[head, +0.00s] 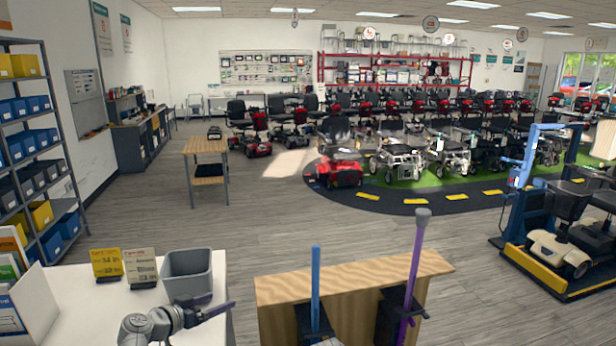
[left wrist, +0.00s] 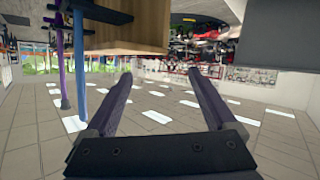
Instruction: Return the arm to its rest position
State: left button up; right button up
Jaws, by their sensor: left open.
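My left gripper (head: 222,303) is low in the head view, over the right part of the white table (head: 75,312), in front of the grey bin. Its two dark purple fingers stand apart with nothing between them. My right gripper shows in neither view.
The grey bin (head: 188,273) and two price signs (head: 122,264) stand on the table. To the right, a wooden stand (head: 350,278) holds a blue cane (head: 315,280) and a purple cane (head: 414,262). A narrow gap separates table and stand.

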pick_arm(q)
jog(key=s+d+f+m+g+y+b, duration=0.1)
jog(key=s+d+f+g, duration=0.3)
jog(key=s+d+f, duration=0.4)
jog(key=s+d+f+g+b, duration=0.25)
jog(key=d+f+g, duration=0.3)
jog(key=d, duration=0.35)
jog(key=s+f+n+g+y, duration=0.1)
jog(key=s+f+y, duration=0.2)
jog(key=s, duration=0.3)
jog(key=s+d+f+g+y+b, duration=0.1)
jog(key=s+f+y, duration=0.2)
jog(key=s, duration=0.3)
jog(key=shift+d+n+g+y, duration=0.2)
jog(key=shift+n+g+y, duration=0.2)
jog(key=shift+y, duration=0.5)
